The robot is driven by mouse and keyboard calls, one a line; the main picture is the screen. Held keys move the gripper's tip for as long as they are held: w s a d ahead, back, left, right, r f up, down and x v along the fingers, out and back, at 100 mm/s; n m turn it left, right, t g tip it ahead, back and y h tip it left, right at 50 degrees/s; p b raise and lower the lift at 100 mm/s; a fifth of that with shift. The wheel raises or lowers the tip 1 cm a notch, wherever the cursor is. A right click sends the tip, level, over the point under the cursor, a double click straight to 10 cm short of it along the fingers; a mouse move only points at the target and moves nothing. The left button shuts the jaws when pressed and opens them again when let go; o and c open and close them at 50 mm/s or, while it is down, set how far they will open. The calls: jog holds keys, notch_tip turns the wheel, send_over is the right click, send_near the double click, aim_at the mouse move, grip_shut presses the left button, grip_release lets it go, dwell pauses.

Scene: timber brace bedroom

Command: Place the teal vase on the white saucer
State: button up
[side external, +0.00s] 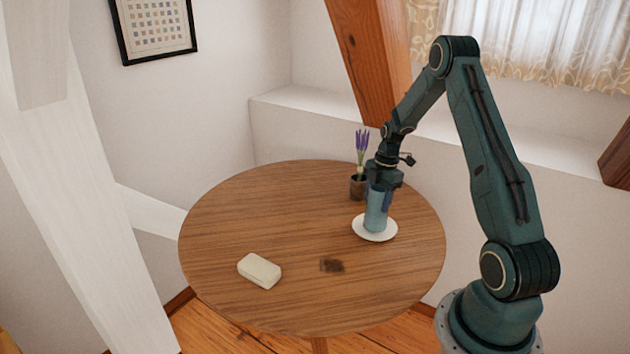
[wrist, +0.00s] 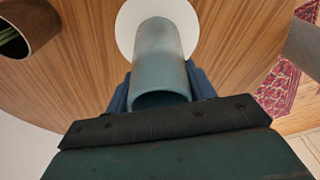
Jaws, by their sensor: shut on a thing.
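The teal vase (side external: 376,212) is upright at the white saucer (side external: 361,231) on the right side of the round table. In the wrist view, the vase (wrist: 160,55) stands in front of the saucer (wrist: 127,28), its open rim toward the camera. My gripper (side external: 382,192) is shut on the upper part of the vase from above. Its blue fingers (wrist: 158,90) lie on both sides of the vase in the wrist view. The vase's base appears over the saucer's middle; I cannot tell if it touches.
A brown pot with purple flowers (side external: 358,184) stands close behind the vase and also shows in the wrist view (wrist: 30,25). A cream block (side external: 259,270) lies at the table's front left. A dark patch (side external: 332,265) marks the wooden table (side external: 240,215).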

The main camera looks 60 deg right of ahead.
jog(key=shift+f, duration=0.1)
jog(key=o, duration=1.7)
jog(key=shift+c, duration=0.2)
notch_tip(320, 180, up, 12)
jog(key=d, duration=0.1)
jog(key=shift+s+d, duration=0.35)
jog(key=shift+a, duration=0.1)
